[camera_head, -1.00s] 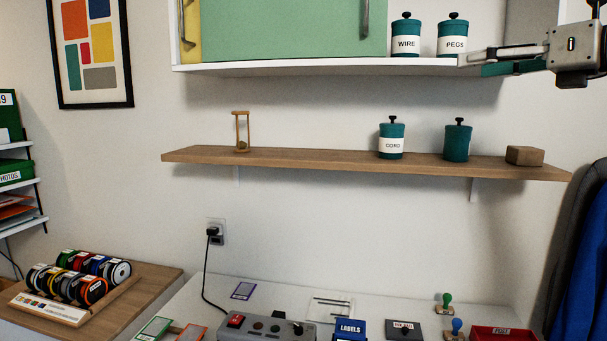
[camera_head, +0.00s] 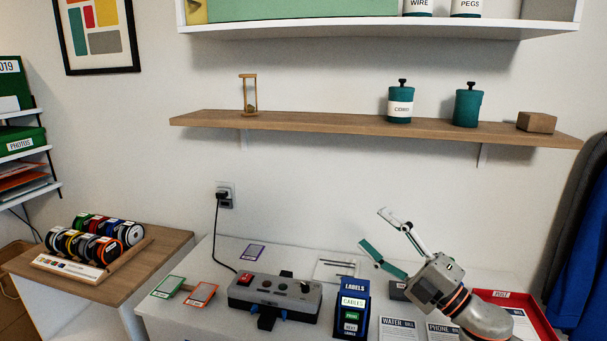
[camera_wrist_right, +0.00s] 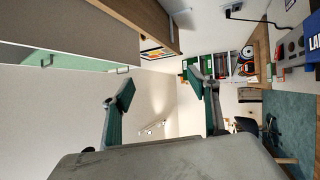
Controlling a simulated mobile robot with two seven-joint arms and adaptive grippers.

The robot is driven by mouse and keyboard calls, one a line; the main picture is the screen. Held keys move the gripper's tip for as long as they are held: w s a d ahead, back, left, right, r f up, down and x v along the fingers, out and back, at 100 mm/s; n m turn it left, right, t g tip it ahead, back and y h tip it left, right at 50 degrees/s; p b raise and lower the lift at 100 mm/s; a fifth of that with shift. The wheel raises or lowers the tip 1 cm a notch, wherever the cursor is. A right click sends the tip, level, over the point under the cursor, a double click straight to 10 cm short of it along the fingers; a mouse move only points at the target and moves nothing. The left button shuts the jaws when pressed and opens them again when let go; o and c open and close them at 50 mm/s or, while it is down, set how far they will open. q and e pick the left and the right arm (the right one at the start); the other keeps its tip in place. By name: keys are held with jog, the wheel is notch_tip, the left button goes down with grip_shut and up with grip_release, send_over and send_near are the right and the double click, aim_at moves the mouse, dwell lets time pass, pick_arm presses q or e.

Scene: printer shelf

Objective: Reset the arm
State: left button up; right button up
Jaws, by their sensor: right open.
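My right gripper (camera_head: 382,238) is over the right part of the white desk in the head view, tilted up and to the left. Its two fingers are spread apart with nothing between them. In the right wrist view the open fingers (camera_wrist_right: 165,92) also show, with teal pads and empty space between. The gripper hides part of the desk behind it, including most of a dark box. My left gripper is in neither view.
A wooden shelf (camera_head: 330,124) above holds an hourglass (camera_head: 249,95), two teal canisters (camera_head: 400,103) and a wooden block (camera_head: 536,121).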

jog(key=s+d+f+m+h, duration=0.2)
jog(key=s+f+m+h, duration=0.3)
jog(key=f, duration=0.7)
jog(key=s+d+f+m+g+h, duration=0.1)
jog(key=s+f+m+h, duration=0.2)
jog(key=s+f+m, duration=0.6)
jog(key=s+d+f+m+h, duration=0.2)
jog(key=f+m+h, duration=0.2)
jog(key=f, duration=1)
jog(key=s+f+m+g+h, duration=0.1)
jog(key=s+f+m+g, duration=0.2)
jog(key=s+f, duration=0.6)
jog(key=s+g, duration=0.1)
jog(key=s, duration=0.2)
jog(key=shift+a+f+m, duration=0.3)
jog(key=shift+a+f, duration=0.05)
jog(key=shift+f, duration=0.05)
